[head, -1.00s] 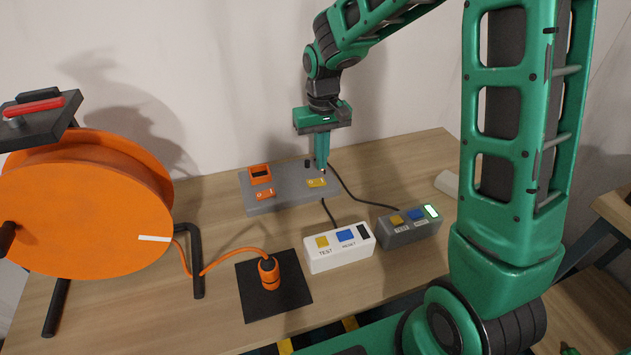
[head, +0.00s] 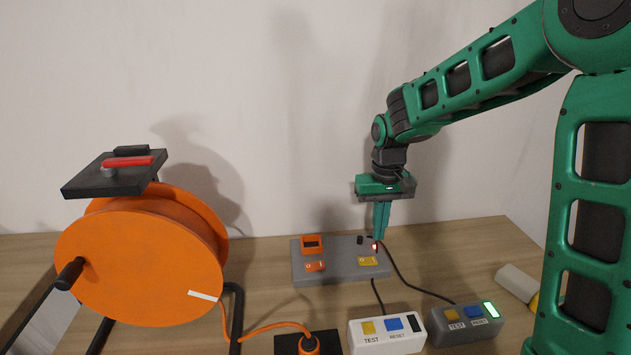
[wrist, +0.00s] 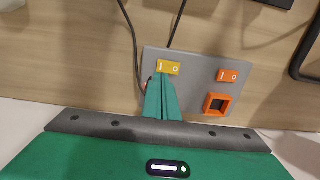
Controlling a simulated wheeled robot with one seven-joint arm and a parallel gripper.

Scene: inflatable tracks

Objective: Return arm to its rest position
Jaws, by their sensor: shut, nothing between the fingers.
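My gripper (head: 381,236) points down with its green fingers together, over the right part of a grey switch panel (head: 345,268) on the table. In the wrist view my gripper (wrist: 163,82) is shut and empty, its tips just by the yellow rocker switch (wrist: 169,67). Whether the tips touch the switch or panel I cannot tell. The panel also carries an orange rocker switch (head: 315,266) and an orange square frame (head: 312,244). A small red light (head: 375,246) glows close to the fingertips. The arm reaches in from the right, bent at the elbow.
A large orange cable reel (head: 140,260) stands at left. An orange plug (head: 310,344) sits on a black plate. A white test box (head: 386,333) and a grey test box (head: 465,325) with a lit green display stand in front. The wall (head: 300,120) rises behind.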

